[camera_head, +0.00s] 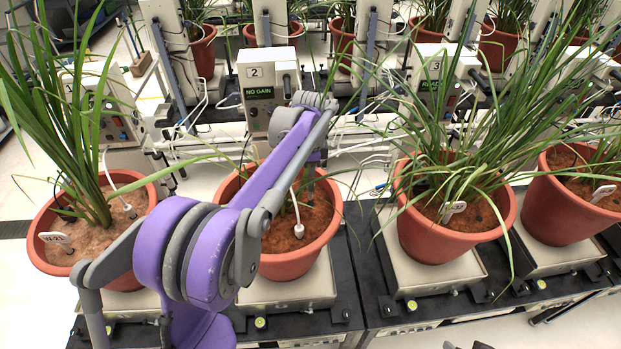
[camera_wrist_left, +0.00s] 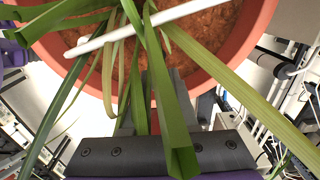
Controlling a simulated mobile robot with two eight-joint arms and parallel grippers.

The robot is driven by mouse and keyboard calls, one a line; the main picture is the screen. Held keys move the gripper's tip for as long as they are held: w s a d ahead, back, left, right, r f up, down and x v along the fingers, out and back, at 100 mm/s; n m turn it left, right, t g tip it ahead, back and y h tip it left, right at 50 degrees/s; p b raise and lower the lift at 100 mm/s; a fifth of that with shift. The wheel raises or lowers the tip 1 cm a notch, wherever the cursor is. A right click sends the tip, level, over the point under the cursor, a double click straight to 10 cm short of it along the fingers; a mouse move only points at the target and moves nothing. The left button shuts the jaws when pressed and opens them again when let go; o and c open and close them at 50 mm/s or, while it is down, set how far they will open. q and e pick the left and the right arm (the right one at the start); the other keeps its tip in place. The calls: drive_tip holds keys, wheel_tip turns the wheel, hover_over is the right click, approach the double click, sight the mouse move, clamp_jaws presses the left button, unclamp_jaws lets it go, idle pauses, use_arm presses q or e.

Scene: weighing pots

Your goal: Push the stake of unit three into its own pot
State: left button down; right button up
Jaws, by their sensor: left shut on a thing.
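Unit three is at the right, its white box marked 3 (camera_head: 434,66) showing a green READY display. Its terracotta pot (camera_head: 428,238) holds long green leaves, and a small white label stake (camera_head: 453,208) stands tilted in its soil near the front. My left arm crosses the middle, over unit two's pot (camera_head: 284,262). My left gripper (camera_head: 312,172) points down at the back of that pot, partly behind my arm. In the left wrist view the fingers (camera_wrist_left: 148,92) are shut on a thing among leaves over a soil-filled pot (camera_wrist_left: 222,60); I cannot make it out.
A white tube with a probe (camera_head: 299,230) dips into unit two's soil. Unit two's box (camera_head: 269,88) reads NO GAIN. Unit one's pot (camera_head: 55,230) stands left, another labelled pot (camera_head: 562,213) far right. Leaves overhang unit three's pot. Tubes and cables run behind the pots.

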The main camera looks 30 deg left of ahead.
use_arm(q)
drive_tip(key=shift+r+p, duration=1.35)
drive_tip(key=shift+r, duration=2.1)
use_arm(e)
drive_tip(key=w+r, duration=0.1)
drive_tip(key=r, duration=0.1)
drive_tip(key=w+r, duration=0.1)
drive_tip(key=r, duration=0.1)
drive_tip(key=shift+w+r, duration=0.1)
drive_tip(key=shift+w, duration=0.05)
use_arm(q)
drive_tip(key=shift+d+f, duration=0.1)
